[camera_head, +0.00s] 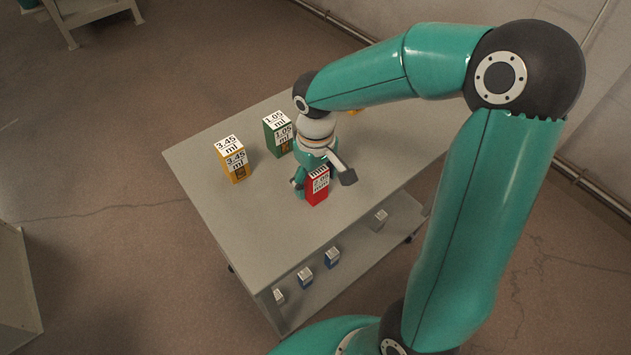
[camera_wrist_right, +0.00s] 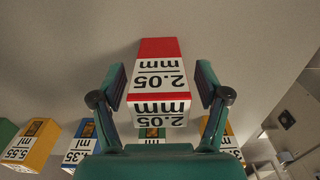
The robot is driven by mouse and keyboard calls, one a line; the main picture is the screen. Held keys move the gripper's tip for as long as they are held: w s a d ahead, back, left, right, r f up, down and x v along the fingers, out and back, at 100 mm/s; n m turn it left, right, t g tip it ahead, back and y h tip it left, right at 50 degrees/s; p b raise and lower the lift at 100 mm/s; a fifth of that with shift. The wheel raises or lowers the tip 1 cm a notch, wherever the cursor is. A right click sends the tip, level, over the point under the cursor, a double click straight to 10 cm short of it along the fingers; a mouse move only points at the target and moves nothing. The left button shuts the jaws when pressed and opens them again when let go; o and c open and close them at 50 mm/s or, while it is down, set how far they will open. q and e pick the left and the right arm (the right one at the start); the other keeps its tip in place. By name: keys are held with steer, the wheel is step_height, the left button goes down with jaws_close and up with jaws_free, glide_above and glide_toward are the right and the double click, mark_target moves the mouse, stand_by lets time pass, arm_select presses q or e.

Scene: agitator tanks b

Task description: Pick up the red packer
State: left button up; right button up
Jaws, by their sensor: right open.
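The red packer (camera_head: 319,188) is a red box with a white label, upright on the grey table top. In the right wrist view the red packer (camera_wrist_right: 158,50) reads 2.05 mm and sits between the two fingers. My right gripper (camera_head: 310,172) is at the packer in the head view, partly hiding it. In the right wrist view my right gripper (camera_wrist_right: 161,87) is open, one finger on each side of the packer, with a visible gap on both sides. My left gripper is not in view.
A yellow box (camera_head: 235,166) and a green box (camera_head: 277,138) stand on the table (camera_head: 265,215) behind and left of the packer. Small blue boxes (camera_head: 332,257) and pale boxes (camera_head: 380,219) sit on the lower shelf. The table's front left is clear.

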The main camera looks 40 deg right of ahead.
steer(key=c, duration=1.3)
